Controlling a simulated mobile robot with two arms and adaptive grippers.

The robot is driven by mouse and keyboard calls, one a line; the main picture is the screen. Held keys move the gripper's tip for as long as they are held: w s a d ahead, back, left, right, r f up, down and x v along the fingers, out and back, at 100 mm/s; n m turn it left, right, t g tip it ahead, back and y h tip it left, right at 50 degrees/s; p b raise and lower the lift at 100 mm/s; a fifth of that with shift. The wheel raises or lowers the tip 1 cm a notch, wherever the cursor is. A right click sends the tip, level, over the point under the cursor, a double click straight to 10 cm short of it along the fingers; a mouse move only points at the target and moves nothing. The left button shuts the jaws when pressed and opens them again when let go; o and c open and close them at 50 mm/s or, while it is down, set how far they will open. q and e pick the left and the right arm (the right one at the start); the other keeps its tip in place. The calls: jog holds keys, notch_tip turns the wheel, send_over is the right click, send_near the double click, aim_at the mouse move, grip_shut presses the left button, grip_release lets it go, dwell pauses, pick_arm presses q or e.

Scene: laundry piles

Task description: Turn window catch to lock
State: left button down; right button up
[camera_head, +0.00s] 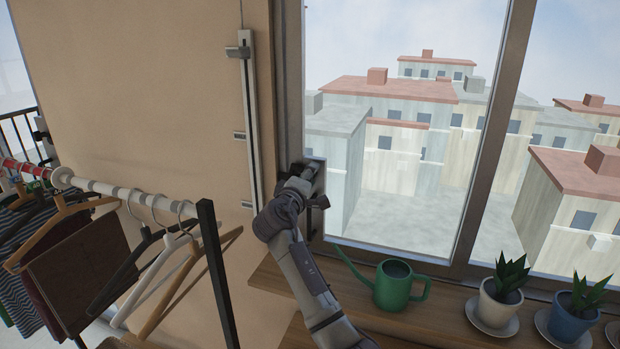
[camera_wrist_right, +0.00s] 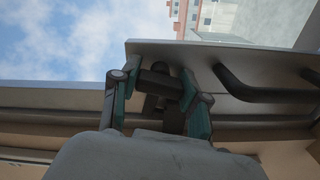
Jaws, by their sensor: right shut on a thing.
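The window catch is a small dark piece (camera_wrist_right: 160,80) on the window frame (camera_head: 289,90), at the left edge of the left pane. My right gripper (camera_head: 307,176) is at that frame, with its arm rising from below. In the right wrist view, my right gripper (camera_wrist_right: 158,88) is shut with its two green-edged fingers on either side of the catch. In the head view the gripper and wrist largely hide the catch. A dark curved bar (camera_wrist_right: 262,95) is beside the right finger in the wrist view. My left gripper is not in view.
A wooden sill (camera_head: 262,280) holds a green watering can (camera_head: 393,286) close to the right of my arm. Potted plants in a white pot (camera_head: 497,305) and a blue pot (camera_head: 570,320) stand farther right. A clothes rail (camera_head: 110,187) with hangers is at left.

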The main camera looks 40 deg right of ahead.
jog(key=shift+c, duration=0.5)
jog(key=shift+r+n+p, duration=0.25)
jog(key=shift+n+p, duration=0.55)
jog(key=shift+p, duration=0.15)
jog(key=shift+f+n+p, duration=0.15)
jog(key=shift+n+p, duration=0.3)
jog(key=shift+n, duration=0.25)
jog(key=shift+f, duration=0.15)
jog(key=o, duration=1.2)
jog(key=shift+c, duration=0.2)
